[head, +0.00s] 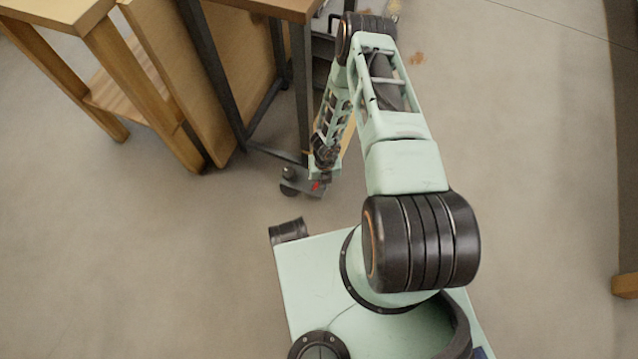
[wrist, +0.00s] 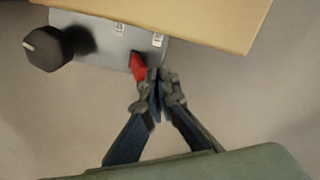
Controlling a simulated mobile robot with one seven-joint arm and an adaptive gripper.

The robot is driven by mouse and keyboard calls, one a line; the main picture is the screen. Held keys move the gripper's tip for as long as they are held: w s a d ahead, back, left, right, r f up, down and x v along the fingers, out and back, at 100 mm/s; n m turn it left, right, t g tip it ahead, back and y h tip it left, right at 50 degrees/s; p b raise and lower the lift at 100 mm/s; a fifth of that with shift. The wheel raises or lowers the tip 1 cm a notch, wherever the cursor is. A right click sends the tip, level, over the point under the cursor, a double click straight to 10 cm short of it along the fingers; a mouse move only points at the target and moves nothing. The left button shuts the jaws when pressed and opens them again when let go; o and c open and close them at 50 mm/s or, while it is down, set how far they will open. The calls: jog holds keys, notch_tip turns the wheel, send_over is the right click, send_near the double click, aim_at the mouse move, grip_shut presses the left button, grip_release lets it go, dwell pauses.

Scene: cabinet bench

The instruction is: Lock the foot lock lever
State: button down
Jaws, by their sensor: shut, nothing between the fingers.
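The foot lock lever (wrist: 138,66) is a small red piece on a grey metal plate (wrist: 98,38) in the wrist view. In the head view the red lever (head: 316,186) shows low beside the foot of the dark metal bench frame. My gripper (wrist: 158,78) is shut and empty, with its fingertips just right of the lever, close to it or touching; I cannot tell which. In the head view my gripper is mostly hidden behind my own arm. A black round knob or foot (wrist: 45,48) stands at the plate's left end. Small white labels (wrist: 158,40) are on the plate.
A wooden panel edge (wrist: 215,20) overhangs the plate in the wrist view. Wooden tables and the dark metal leg (head: 303,85) stand at the upper left of the head view. The grey floor (head: 540,150) is clear at the right.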

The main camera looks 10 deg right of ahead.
jog(key=shift+w+a+b, duration=0.65)
jog(key=shift+a+b, duration=0.15)
jog(key=shift+w+a, duration=0.1)
jog(key=shift+a, duration=0.05)
jog(key=shift+r, duration=0.15)
jog(key=shift+s+d+r+p, duration=0.25)
jog(key=shift+r+p, duration=0.2)
jog(key=shift+p, duration=0.15)
jog(key=shift+s+d+r+p, duration=0.15)
jog(key=shift+d+r+p, duration=0.1)
jog(key=shift+r+p, duration=0.25)
notch_tip(320, 180, up, 7)
jog(key=p, duration=0.5)
jog(key=shift+f, duration=0.1)
